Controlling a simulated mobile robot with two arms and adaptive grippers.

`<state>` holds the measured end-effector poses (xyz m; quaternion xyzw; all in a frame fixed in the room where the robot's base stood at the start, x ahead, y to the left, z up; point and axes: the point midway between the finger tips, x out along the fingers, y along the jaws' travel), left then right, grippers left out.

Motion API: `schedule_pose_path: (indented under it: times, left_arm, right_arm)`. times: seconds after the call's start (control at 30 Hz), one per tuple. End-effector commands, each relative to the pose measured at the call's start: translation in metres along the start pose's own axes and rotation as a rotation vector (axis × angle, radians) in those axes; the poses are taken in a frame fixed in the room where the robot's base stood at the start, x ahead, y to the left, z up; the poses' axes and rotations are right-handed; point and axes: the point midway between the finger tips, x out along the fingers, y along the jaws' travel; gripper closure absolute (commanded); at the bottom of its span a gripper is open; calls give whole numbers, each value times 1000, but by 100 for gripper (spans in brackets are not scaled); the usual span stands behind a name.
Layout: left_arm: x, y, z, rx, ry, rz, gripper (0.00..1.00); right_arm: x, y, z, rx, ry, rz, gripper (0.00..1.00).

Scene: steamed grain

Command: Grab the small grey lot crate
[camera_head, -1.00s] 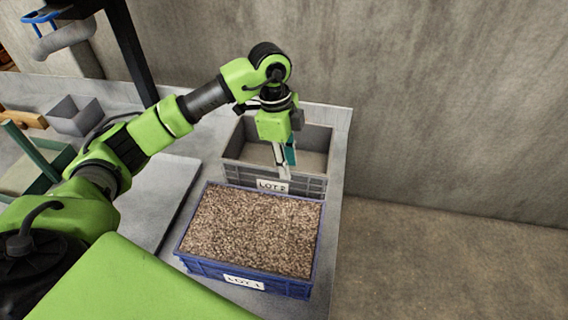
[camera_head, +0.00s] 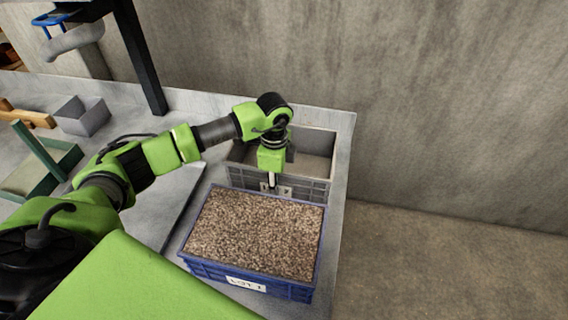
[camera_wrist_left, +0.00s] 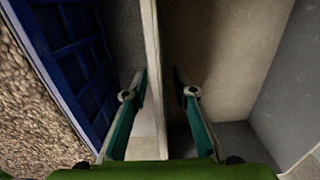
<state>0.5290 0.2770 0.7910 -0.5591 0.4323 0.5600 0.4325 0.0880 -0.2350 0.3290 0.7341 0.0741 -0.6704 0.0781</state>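The grey lot crate (camera_head: 312,185) stands at the back right of the table, and its inside looks empty. Its label is partly covered by my left gripper (camera_head: 271,184), which points down at the crate's near wall. In the left wrist view, the crate's wall (camera_wrist_left: 152,40) runs between the two teal-padded fingers of my left gripper (camera_wrist_left: 159,85). The fingers are apart, one on each side of the wall, with a gap showing on both sides. My right gripper is not in view.
A blue crate (camera_head: 215,272) labelled LOT 1, full of grain (camera_head: 255,232), stands close in front of the grey crate. A small grey bin (camera_head: 82,118) and a green-framed tray (camera_head: 40,170) are at the left. A concrete wall (camera_head: 440,100) rises behind.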

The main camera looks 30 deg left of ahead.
Motion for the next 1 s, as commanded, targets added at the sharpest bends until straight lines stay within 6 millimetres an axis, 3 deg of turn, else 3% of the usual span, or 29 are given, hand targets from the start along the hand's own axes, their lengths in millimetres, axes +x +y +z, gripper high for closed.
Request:
schedule_pose_path:
  times: [0.17,0.4,0.43,0.53,1.0]
  left_arm:
    - [20,0,-1,2,1,1,74]
    - [22,0,0,2,1,-1,74]
    - [22,0,0,2,1,-1,77]
    - [22,0,0,2,1,-1,100]
    - [12,-2,-1,2,4,-7,100]
  right_arm:
    - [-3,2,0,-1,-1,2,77]
    - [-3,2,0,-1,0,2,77]
    - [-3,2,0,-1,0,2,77]
    - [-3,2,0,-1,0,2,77]
    - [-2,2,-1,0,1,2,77]
